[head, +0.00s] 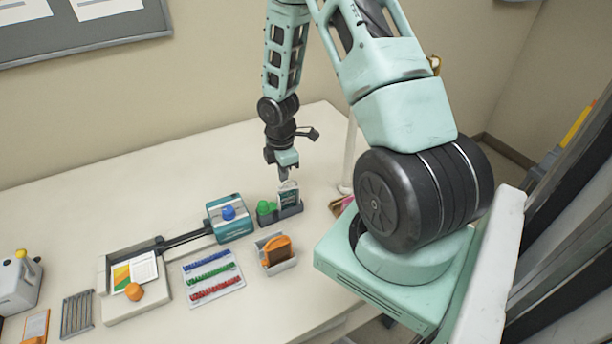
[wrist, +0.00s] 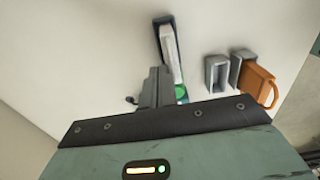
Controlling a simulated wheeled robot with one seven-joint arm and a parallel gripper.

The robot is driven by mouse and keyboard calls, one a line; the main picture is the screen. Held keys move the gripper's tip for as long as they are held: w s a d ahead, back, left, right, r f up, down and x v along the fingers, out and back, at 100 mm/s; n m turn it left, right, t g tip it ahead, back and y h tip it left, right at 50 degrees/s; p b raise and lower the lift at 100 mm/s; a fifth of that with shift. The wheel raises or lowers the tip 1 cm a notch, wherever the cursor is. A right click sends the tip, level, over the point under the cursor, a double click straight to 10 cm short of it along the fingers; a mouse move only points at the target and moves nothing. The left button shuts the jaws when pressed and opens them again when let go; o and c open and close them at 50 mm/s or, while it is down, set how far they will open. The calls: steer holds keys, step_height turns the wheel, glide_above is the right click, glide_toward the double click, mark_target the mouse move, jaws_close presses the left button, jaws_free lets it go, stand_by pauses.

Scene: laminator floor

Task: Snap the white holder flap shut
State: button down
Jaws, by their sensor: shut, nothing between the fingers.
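A small dark holder (head: 291,210) stands on the table, with a green knob (head: 266,207) at its left end. An upright dark piece with a pale edge (head: 288,194) rises from it. In the wrist view a pale, whitish strip, apparently the flap (wrist: 170,52), lies along the dark frame, with the green knob (wrist: 181,92) at its near end. I cannot tell how far the flap is open. My gripper (head: 283,177) is shut and empty, pointing down just above the holder. Its fingers (wrist: 156,86) partly cover the holder's near end; contact is unclear.
A grey holder with an orange item (head: 277,250) stands close in front. A teal box with a blue knob (head: 229,213) is to the left, beside rows of coloured pieces (head: 212,278) and a trimmer-like board (head: 120,306). The table behind the holder is clear.

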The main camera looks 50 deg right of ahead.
steer(key=shift+f+b, duration=0.4)
steer(key=shift+f, duration=0.25)
steer(key=shift+r, duration=0.15)
step_height(320, 180, up, 7)
steer(key=p, duration=0.6)
steer(key=shift+p, duration=0.3)
stand_by(0.6)
steer(key=a+r+m+b, duration=0.1)
steer(key=a+r+b, duration=0.2)
steer(key=a, duration=0.6)
steer(key=a+r+m+b, duration=0.1)
steer(key=a+r+b, duration=0.25)
steer(key=a, duration=0.65)
steer(key=s+a+r+m+b, duration=0.2)
steer(key=s+a+b, duration=0.4)
steer(key=s+a, duration=0.9)
steer(key=s+m, duration=0.1)
steer(key=s, duration=0.2)
steer(key=shift+s+r+y+b, duration=0.3)
steer(key=shift+r+b, duration=0.1)
